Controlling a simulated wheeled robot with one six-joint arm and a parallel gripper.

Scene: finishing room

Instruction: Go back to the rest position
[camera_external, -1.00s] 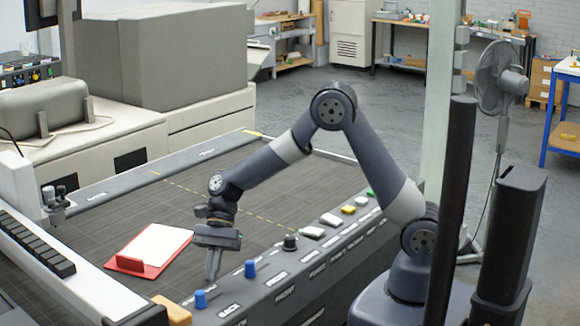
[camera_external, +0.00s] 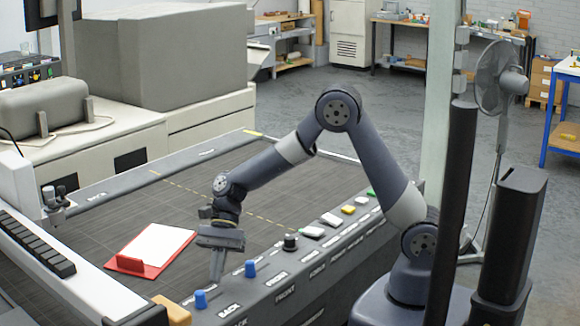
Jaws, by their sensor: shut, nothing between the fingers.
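My gripper (camera_external: 217,266) points down over the near edge of the dark machine bed (camera_external: 190,195), close to the control strip. Its fingers are together with nothing between them. The arm is bent in a high arch, with its base at the right. Whether the fingertips touch the surface, I cannot tell.
A red clipboard with white paper (camera_external: 160,244) lies left of my gripper. Two blue knobs (camera_external: 250,268), a black knob (camera_external: 290,242) and several coloured buttons (camera_external: 348,210) stand up from the control strip (camera_external: 300,270). The bed's middle is clear. A fan (camera_external: 498,80) stands at the right.

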